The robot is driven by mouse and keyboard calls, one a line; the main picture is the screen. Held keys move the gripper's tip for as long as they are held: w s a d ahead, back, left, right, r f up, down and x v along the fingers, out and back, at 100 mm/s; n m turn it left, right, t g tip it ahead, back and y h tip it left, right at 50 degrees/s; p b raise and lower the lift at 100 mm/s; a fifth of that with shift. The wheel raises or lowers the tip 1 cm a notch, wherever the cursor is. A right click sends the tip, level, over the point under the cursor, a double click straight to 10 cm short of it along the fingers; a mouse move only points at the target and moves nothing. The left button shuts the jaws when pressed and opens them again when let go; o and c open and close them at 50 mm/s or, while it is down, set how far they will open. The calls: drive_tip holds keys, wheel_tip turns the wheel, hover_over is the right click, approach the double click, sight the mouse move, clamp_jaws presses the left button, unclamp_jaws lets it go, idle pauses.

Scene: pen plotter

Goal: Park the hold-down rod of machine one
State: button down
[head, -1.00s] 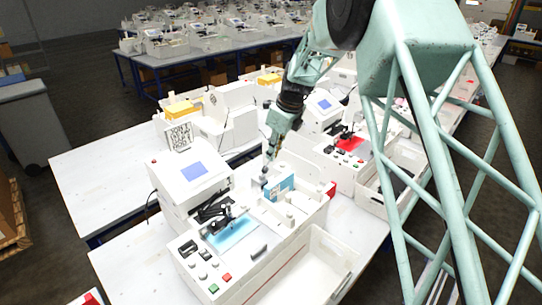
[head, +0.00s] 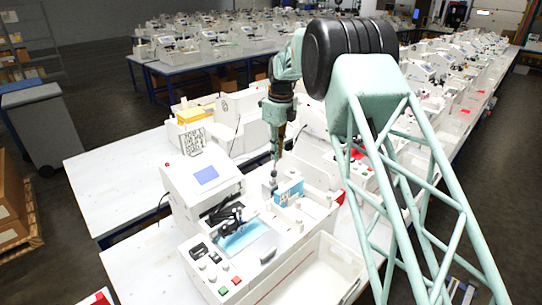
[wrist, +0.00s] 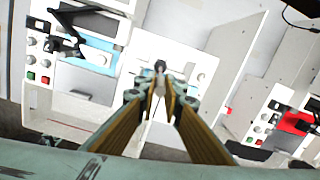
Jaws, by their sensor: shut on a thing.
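Machine one (head: 200,230) is the nearest white plotter, with a screen (head: 206,175), a black pen arm (head: 222,214) and a blue sheet (head: 243,237).
An open white bin (head: 322,270) is at the machine's front right. Another machine with a red sheet (head: 357,154) stands behind it to the right. A back table (head: 110,190) has free room at the left. Red and green buttons (head: 229,285) are at the front.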

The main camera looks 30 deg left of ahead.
drive_tip(key=shift+a, duration=0.15)
idle(0.4)
drive_tip(key=c, duration=2.7)
unclamp_jaws()
drive_tip(key=shift+c, duration=0.2)
drive_tip(key=shift+r, duration=0.1)
wheel_tip(320, 180, up, 12)
drive_tip(key=shift+s+d, duration=0.2)
drive_tip(key=shift+d, duration=0.1)
